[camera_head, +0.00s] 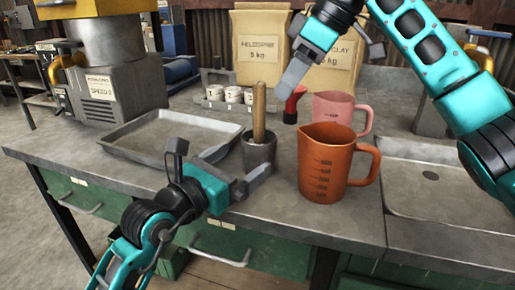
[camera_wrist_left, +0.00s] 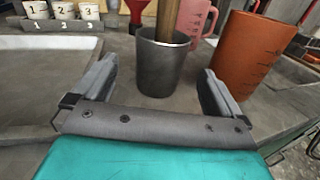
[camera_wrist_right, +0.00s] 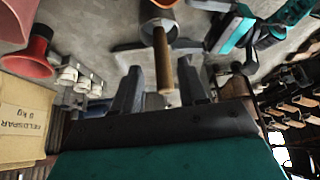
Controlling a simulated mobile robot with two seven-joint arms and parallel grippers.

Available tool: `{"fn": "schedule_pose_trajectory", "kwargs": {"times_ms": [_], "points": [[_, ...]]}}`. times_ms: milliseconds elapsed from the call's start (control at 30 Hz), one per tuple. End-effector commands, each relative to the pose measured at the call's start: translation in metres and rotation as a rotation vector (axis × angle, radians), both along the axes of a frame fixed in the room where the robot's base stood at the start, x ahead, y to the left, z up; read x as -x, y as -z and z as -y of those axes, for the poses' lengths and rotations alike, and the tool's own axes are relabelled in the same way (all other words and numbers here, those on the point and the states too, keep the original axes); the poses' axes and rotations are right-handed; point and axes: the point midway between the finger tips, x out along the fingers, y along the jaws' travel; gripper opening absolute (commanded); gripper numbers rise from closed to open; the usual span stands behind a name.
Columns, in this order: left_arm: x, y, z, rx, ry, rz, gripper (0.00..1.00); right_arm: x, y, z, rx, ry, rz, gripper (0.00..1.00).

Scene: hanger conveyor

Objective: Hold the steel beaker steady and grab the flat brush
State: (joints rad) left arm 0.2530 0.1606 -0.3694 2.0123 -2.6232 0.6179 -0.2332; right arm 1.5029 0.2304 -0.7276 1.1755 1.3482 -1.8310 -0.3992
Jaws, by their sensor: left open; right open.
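The dark steel beaker (camera_head: 259,154) stands upright near the front of the bench. The flat brush (camera_head: 259,108) stands in it with its wooden handle up; its lower end is hidden inside. My left gripper (camera_head: 243,180) is open and low at the beaker. In the left wrist view, the beaker (camera_wrist_left: 163,68) sits between and slightly beyond the open fingertips, with gaps on both sides. My right gripper (camera_head: 287,88) is open, above and right of the handle top in the head view. In the right wrist view, the handle (camera_wrist_right: 163,65) lines up between its fingers; contact cannot be told.
An orange measuring jug (camera_head: 325,165) stands close right of the beaker, with a pink jug (camera_head: 334,108) and red funnel (camera_head: 292,105) behind. White numbered cups (camera_head: 232,94) stand at the back. A grey tray (camera_head: 172,140) lies left; a sink (camera_head: 432,190) is right.

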Motion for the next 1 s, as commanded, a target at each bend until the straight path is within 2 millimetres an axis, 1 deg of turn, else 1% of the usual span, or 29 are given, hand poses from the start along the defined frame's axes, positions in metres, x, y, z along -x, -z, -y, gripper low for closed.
{"fn": "schedule_pose_trajectory", "kwargs": {"times_ms": [33, 200, 300, 433, 600, 900, 1000], "points": [[-0.009, -0.001, 0.007, 0.000, 0.001, 0.001, 1.00, 0.000, 0.000, 0.000, 0.000, 0.000, 0.000, 0.43], [-0.035, -0.001, 0.026, 0.001, 0.001, 0.001, 1.00, 0.000, 0.000, 0.000, 0.000, 0.000, 0.000, 0.43], [-0.048, -0.001, 0.036, 0.001, 0.002, 0.001, 1.00, 0.000, 0.000, 0.000, 0.000, 0.000, 0.000, 0.43], [-0.060, -0.001, 0.044, 0.001, 0.001, 0.001, 1.00, 0.000, 0.000, 0.000, 0.000, 0.000, 0.000, 0.43], [-0.067, 0.000, 0.050, 0.000, 0.002, 0.000, 1.00, 0.000, 0.000, 0.000, 0.000, 0.000, 0.000, 0.43], [-0.068, 0.000, 0.051, 0.001, 0.002, 0.001, 1.00, 0.000, 0.000, 0.000, 0.000, 0.000, 0.000, 0.43], [-0.068, 0.000, 0.051, 0.000, 0.002, 0.000, 0.91, 0.000, 0.000, 0.000, 0.000, 0.000, 0.000, 0.43]]}}
